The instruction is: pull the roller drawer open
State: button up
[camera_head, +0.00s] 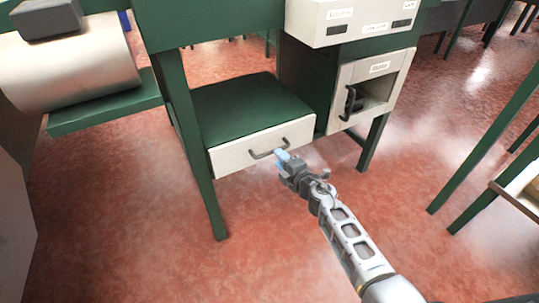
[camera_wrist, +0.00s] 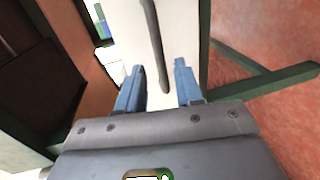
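A white drawer front (camera_head: 240,153) with a grey bar handle (camera_head: 268,150) sits low in the green bench, under a green panel. It looks shut or nearly so, and I can read no label on it. My gripper (camera_head: 281,157) is at the right end of this handle. In the wrist view, the two blue fingers of my gripper (camera_wrist: 159,78) are apart. The dark handle (camera_wrist: 155,45) runs between them, in front of the white drawer front (camera_wrist: 128,33). I cannot tell whether either finger touches the handle.
A labelled white compartment (camera_head: 376,85) with a dark handle is right of the drawer. A white labelled box (camera_head: 350,20) is above. A green bench leg (camera_head: 192,150) stands at the left, and a large metal roller (camera_head: 65,65) beyond it. The red floor (camera_head: 130,230) in front is clear.

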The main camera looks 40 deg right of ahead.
jog(key=b+x, duration=0.2)
jog(key=x, duration=0.4)
grip_shut()
dwell(0.5)
